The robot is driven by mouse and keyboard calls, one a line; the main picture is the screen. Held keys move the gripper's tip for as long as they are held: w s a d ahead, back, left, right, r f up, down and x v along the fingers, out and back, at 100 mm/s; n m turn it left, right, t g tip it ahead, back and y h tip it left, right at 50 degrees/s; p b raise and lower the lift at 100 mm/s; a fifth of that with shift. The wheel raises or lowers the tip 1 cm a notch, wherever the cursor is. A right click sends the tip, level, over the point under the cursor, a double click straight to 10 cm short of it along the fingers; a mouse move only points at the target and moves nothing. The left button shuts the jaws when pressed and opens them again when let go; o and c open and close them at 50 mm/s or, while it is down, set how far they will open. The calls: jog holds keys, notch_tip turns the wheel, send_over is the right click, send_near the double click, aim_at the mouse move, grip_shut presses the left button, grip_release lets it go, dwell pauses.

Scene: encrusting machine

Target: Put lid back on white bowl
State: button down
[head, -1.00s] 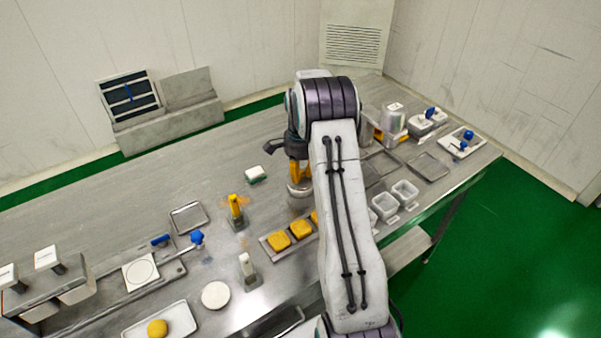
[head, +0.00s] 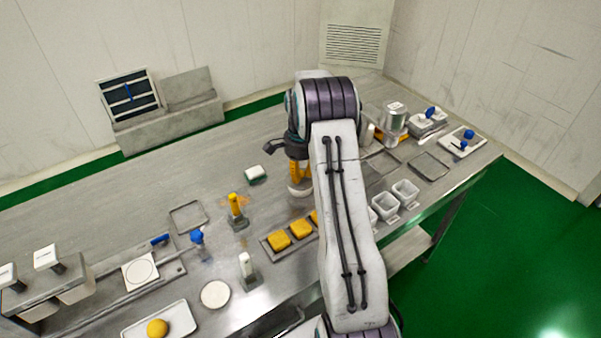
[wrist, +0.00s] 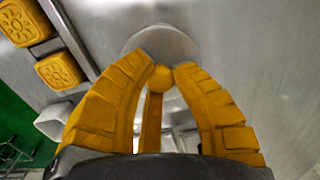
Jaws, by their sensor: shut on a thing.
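My gripper (wrist: 166,70) has yellow fingers closed around a small round knob (wrist: 161,77). The knob sits on a pale round lid (wrist: 160,38), partly hidden by the fingers in the wrist view. In the head view my gripper (head: 299,180) points down over the middle of the table, with the lid's pale rim (head: 299,192) just below its fingertips. A grey patch shows under the rim; I cannot tell whether it is a bowl or a shadow. I cannot make out the white bowl for certain.
A tray of yellow molded cakes (head: 279,240) lies in front of my gripper. White square containers (head: 405,190) stand to the right. A yellow-handled tool (head: 236,207) and a sponge (head: 256,174) are to the left. The table behind is fairly clear.

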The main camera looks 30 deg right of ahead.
dwell(0.4)
jog(key=shift+c, duration=2.4)
grip_release()
jog(key=shift+r, duration=0.1)
jog(key=shift+r+p, duration=2.4)
jog(key=shift+r, duration=1)
jog(key=shift+c, duration=0.5)
grip_shut()
jog(key=shift+f+b, duration=2.25)
jog(key=shift+f, duration=0.9)
